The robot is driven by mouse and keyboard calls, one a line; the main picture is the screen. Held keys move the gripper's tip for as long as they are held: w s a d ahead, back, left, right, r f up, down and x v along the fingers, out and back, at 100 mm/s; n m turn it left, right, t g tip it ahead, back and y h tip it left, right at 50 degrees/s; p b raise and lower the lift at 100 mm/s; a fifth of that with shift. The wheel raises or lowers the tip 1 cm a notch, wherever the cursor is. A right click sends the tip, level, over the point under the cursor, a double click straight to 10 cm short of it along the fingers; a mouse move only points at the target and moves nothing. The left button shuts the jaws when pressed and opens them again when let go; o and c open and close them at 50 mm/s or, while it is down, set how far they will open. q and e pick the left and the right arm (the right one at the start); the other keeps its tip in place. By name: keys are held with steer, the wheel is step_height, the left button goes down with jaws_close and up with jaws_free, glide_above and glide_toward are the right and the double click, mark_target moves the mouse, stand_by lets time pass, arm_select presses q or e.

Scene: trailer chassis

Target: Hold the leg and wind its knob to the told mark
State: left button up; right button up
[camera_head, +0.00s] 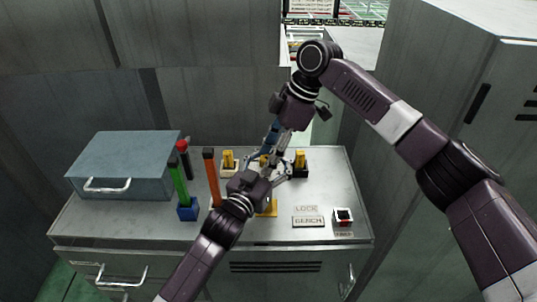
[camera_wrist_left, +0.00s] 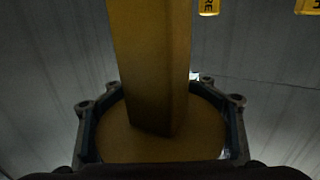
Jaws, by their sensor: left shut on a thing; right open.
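A yellow leg (camera_wrist_left: 150,65) rises in the middle of the left wrist view from a round yellow part between dark gripper parts. In the head view my left gripper (camera_head: 262,178) is at the middle of the bench top, shut on this leg, and mostly hides it. A yellow foot (camera_head: 268,209) shows just in front of it. My right gripper (camera_head: 283,168) comes down from above, open, close beside the left one. The two overlap in the picture, so I cannot tell if they touch. The knob and its mark are hidden or too small to tell.
Other yellow pieces stand on a pale base (camera_head: 228,161) and a dark base (camera_head: 300,161). A blue-grey toolbox (camera_head: 125,163), green-handled tool (camera_head: 179,180) and orange bar (camera_head: 211,180) are at left. A bench plate (camera_head: 308,222) and small red-black device (camera_head: 343,216) lie front right.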

steer(key=c, duration=1.1)
steer(key=shift+c, duration=0.2)
steer(key=shift+m, duration=0.3)
steer(key=m+t, duration=0.1)
steer(key=m, duration=0.1)
steer(key=m+t, duration=0.1)
steer(key=m, duration=0.1)
steer(key=shift+s+m, duration=0.2)
steer(key=shift+m, duration=0.1)
steer(key=shift+f+m+t+h, duration=0.1)
steer(key=shift+m+t+h, duration=0.25)
steer(key=shift+m, duration=0.8)
steer(key=shift+m+t+h, duration=0.35)
steer(key=shift+m, duration=0.8)
steer(key=o, duration=1.1)
steer(key=shift+o, duration=0.2)
